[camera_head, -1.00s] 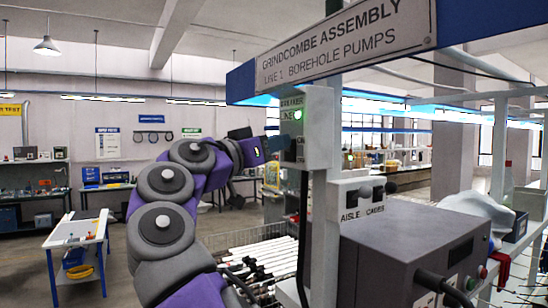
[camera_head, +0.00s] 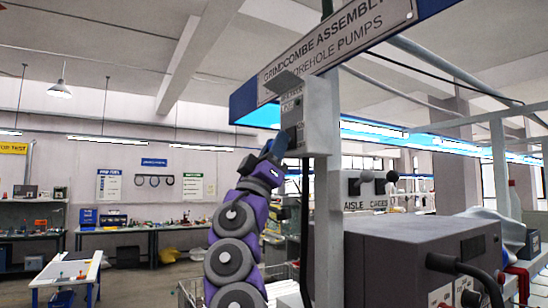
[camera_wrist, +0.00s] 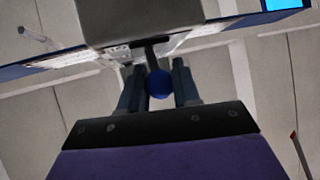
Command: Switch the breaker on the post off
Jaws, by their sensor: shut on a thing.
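The breaker (camera_head: 318,115) is a grey box on the white post (camera_head: 327,230), under the blue-edged sign. In the wrist view the box (camera_wrist: 140,18) is at the top, and a dark stem with a blue ball knob (camera_wrist: 158,83) comes off it. My gripper (camera_wrist: 158,88) has one finger on each side of the knob and is shut on it. In the head view my gripper (camera_head: 272,150) is at the left side of the box, at its lower part. The fingertips and knob are hard to separate there. No green glow shows on the box.
A switch box labelled for aisle cages (camera_head: 367,190), with dark knobs, is on the right of the post. A grey machine cabinet (camera_head: 420,255) with a black handle stands below it. Benches line the far wall; a small table (camera_head: 70,270) is at left.

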